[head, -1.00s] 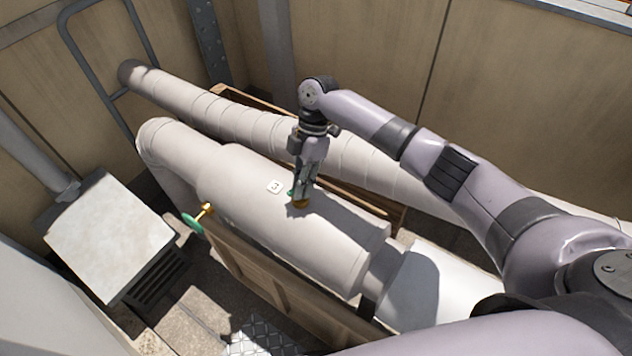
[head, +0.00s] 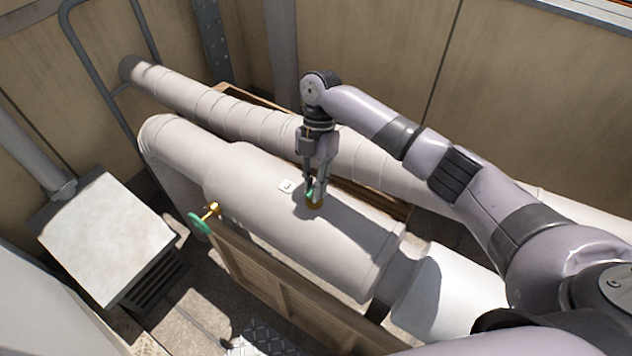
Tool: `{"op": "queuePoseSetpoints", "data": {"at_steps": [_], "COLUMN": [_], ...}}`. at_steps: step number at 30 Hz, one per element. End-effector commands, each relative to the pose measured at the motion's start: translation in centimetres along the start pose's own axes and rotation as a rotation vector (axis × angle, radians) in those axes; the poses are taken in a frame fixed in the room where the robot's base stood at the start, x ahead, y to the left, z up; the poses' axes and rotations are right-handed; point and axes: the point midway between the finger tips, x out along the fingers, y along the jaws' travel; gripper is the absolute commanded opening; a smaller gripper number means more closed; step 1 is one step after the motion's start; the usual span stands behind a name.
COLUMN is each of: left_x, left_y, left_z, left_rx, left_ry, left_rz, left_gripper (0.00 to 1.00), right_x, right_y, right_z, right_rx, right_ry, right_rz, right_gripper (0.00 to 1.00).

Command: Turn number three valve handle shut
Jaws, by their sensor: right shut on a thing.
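The number three valve sits on top of the thick, pale lagged pipe (head: 250,185). Its small white tag (head: 287,186) is just left of it; the "3" is hard to read now. My right gripper (head: 315,190) points down from above and is shut on the green valve handle (head: 310,193), which shows only partly between the fingers. The brass valve body (head: 315,203) shows just below the fingertips. The handle's exact angle is mostly hidden. My left gripper is not in view.
Another green handle (head: 199,223) on a brass stem (head: 211,209) stands out at the pipe's near left side. A thinner pipe (head: 215,115) runs behind. A wooden panel (head: 265,275) stands in front, a grey box (head: 105,235) at left. Walls close off the back.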

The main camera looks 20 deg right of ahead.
Motion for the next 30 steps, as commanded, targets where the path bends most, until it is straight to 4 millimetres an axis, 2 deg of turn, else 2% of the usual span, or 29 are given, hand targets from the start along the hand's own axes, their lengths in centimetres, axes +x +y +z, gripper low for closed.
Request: {"op": "queuePoseSetpoints", "data": {"at_steps": [1, 7, 8, 16, 26, 30], "left_x": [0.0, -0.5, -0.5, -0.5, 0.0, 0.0], "left_y": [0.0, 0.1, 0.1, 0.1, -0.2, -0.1], "left_z": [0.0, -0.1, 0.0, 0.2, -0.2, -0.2], "left_rx": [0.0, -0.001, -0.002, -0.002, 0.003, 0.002], "left_ry": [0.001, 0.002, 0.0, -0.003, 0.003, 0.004], "left_rz": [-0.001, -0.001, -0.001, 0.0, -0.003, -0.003], "left_gripper": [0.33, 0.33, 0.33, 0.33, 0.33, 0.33], "right_x": [0.8, 0.8, 0.8, 0.5, 0.1, -1.5], "right_y": [-0.5, -0.6, -0.6, -0.5, -0.4, -0.3], "right_z": [-0.5, -0.5, -0.5, -0.3, -0.3, -0.3], "right_rx": [-0.008, -0.008, -0.008, -0.005, -0.004, -0.004], "right_ry": [0.016, 0.016, 0.016, 0.013, 0.011, 0.01], "right_rz": [-0.026, -0.027, -0.027, -0.02, -0.016, -0.012], "right_gripper": [0.0, 0.0, 0.14, 0.32, 0.32, 0.32]}}
